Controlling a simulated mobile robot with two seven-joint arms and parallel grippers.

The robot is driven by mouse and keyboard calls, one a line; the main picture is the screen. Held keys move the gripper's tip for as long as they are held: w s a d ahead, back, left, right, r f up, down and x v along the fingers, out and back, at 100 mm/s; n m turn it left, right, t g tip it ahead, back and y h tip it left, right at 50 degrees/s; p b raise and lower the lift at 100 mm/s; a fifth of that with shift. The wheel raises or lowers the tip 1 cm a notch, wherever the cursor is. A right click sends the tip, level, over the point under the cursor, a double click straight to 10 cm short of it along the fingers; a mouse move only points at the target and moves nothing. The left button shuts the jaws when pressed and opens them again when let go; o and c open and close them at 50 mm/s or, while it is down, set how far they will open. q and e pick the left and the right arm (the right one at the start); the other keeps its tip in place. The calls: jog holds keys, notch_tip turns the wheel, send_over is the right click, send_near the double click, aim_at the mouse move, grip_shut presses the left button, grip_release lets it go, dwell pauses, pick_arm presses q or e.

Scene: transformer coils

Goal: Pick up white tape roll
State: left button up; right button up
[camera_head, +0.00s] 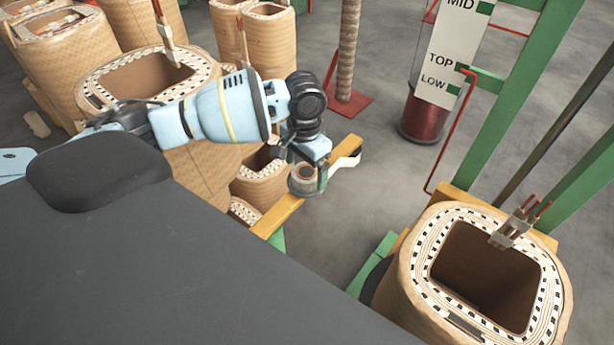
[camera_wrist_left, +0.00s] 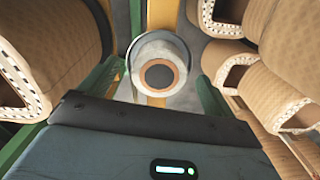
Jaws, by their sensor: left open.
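The white tape roll (camera_head: 303,175) sits on a yellow beam (camera_head: 278,214), in the middle of the head view. My left gripper (camera_head: 308,160) is open, close above the roll. I cannot tell whether it touches the roll. Its fingers are partly hidden by the wrist in the head view. My right gripper is not in view.
A large coil (camera_head: 416,272) stands front right, beside a green frame (camera_head: 500,120). Another large coil (camera_head: 195,170) stands behind my left arm, with smaller coils (camera_head: 258,180) close to the beam. A dark red cylinder (camera_head: 424,118) stands further back. Grey floor (camera_head: 345,235) is clear between.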

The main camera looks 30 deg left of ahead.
pick_arm(q)
notch_tip(320, 180, down, 2)
jog(key=shift+f, duration=0.1)
jog(key=c, duration=1.1)
jog(key=shift+r, duration=0.25)
